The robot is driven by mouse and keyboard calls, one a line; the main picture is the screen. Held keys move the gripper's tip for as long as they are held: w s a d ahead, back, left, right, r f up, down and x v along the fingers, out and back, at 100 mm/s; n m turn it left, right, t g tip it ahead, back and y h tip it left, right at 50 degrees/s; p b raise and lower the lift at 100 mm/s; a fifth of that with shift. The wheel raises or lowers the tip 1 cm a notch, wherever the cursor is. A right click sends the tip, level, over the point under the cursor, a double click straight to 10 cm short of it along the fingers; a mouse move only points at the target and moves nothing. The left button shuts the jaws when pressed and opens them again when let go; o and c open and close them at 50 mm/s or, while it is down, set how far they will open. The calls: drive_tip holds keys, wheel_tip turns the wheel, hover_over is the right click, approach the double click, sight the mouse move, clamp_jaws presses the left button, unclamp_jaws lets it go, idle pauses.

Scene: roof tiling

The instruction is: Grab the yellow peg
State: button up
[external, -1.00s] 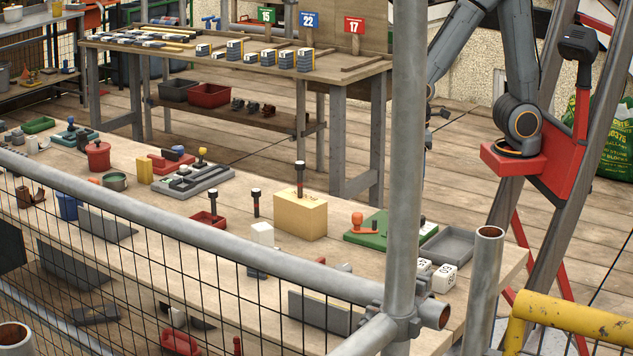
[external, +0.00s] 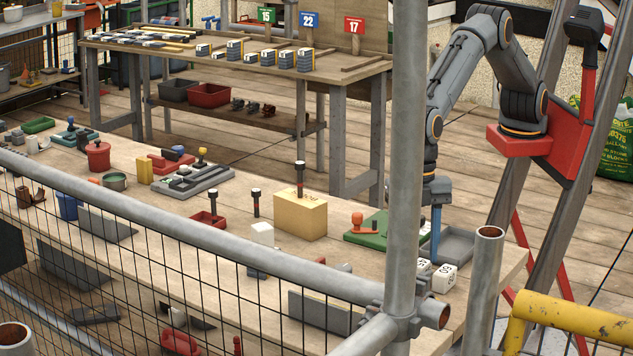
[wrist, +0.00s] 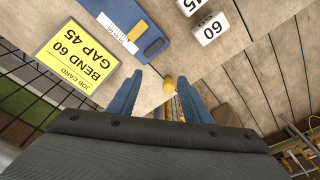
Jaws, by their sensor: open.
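In the wrist view a small yellow rounded piece (wrist: 168,84), seemingly the yellow peg, shows between the two blue fingers of my gripper (wrist: 160,76), closer to the right finger. My gripper is open, and nothing appears clamped in it. I cannot tell whether the peg is upright or how far below the fingertips it is. In the external view my gripper (external: 436,250) points down over the right end of the workbench, between the green board (external: 378,229) and the grey tray (external: 458,243). The yellow piece cannot be made out there.
A yellow job card (wrist: 78,57), a blue plate (wrist: 150,47) and white numbered blocks (wrist: 209,29) lie near the fingers. A scaffold pole (external: 403,130) partly blocks the external view. A wooden block (external: 300,217) stands left of the green board.

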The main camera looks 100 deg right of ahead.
drive_tip(key=shift+n, duration=0.6)
drive_tip(key=shift+s+a+f+p, duration=0.4)
drive_tip(key=shift+a+f+p, duration=0.1)
drive_tip(key=shift+a+f, duration=0.65)
drive_tip(key=shift+s+a+f+p, duration=0.5)
drive_tip(key=shift+a+f, duration=0.4)
drive_tip(key=shift+f, duration=0.45)
drive_tip(key=shift+s+a+f+p, duration=0.3)
drive_tip(key=shift+a+f+p, duration=0.25)
drive_tip(key=shift+a+f, duration=0.6)
drive_tip(key=shift+d+f, duration=0.1)
drive_tip(key=c, duration=1.1)
